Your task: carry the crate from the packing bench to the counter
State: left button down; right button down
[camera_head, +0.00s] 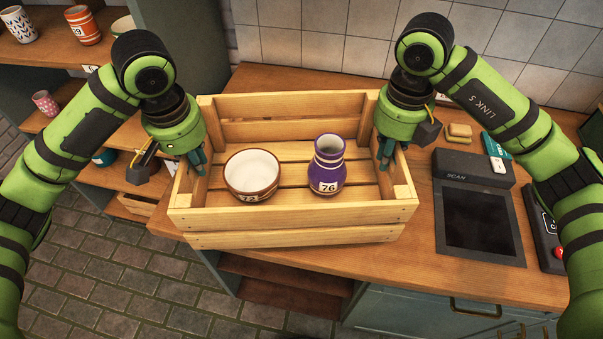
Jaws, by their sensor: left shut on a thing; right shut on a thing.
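The wooden crate (300,217) is in the middle of the head view, over the wooden counter (465,268). Its front left corner reaches past the counter's edge. I cannot tell whether it rests on the top or hangs just above it. A white and brown bowl (252,172) marked 72 and a purple vase (328,168) marked 76 stand upright inside. My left gripper (197,160) is shut on the crate's left end wall. My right gripper (385,155) is shut on its right end wall. The arms partly hide both ends.
Right of the crate are a scanner (478,215) marked SCAN, a teal and white device (497,155), tan blocks (459,132) and a dark box with a red button (548,240). A tiled wall (320,35) stands behind. Shelves with cups (83,25) stand left, above brick floor (120,270).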

aim_at(208, 189)
pick_arm(q)
jog(key=shift+s+r, duration=0.1)
jog(key=shift+r, duration=0.05)
pick_arm(e)
jog(key=shift+s+r, duration=0.1)
jog(key=shift+r, duration=0.05)
